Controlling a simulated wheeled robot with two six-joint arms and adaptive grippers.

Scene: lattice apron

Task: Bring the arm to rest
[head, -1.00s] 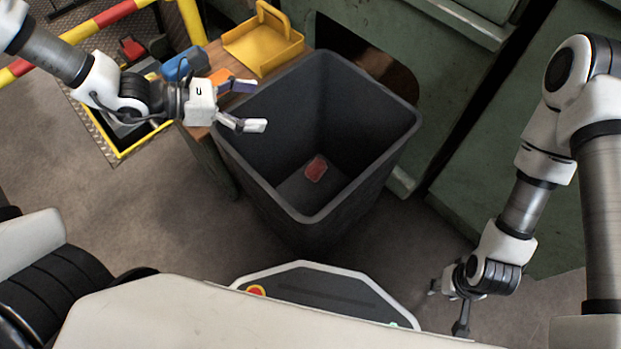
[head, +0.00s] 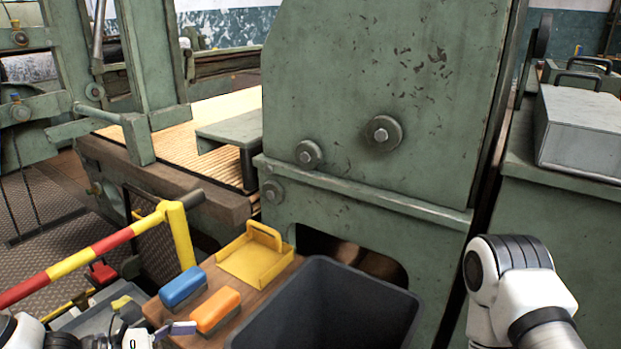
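My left arm shows at the bottom left corner of the head view. Its gripper (head: 168,336) is cut by the bottom edge, beside the front of the wooden bench and left of the dark grey bin (head: 330,285). One finger shows and nothing is seen in it; the other finger is out of frame, so I cannot tell how far it is open. My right arm (head: 515,290) stands at the lower right, and its gripper is out of view. The bin's floor is below the frame.
A blue block (head: 183,288), an orange block (head: 216,310) and a yellow dustpan-like tray (head: 256,258) lie on the bench. A red and yellow rail (head: 85,258) runs at the left. Green machinery (head: 380,100) stands behind. A grey metal case (head: 580,130) sits at the right.

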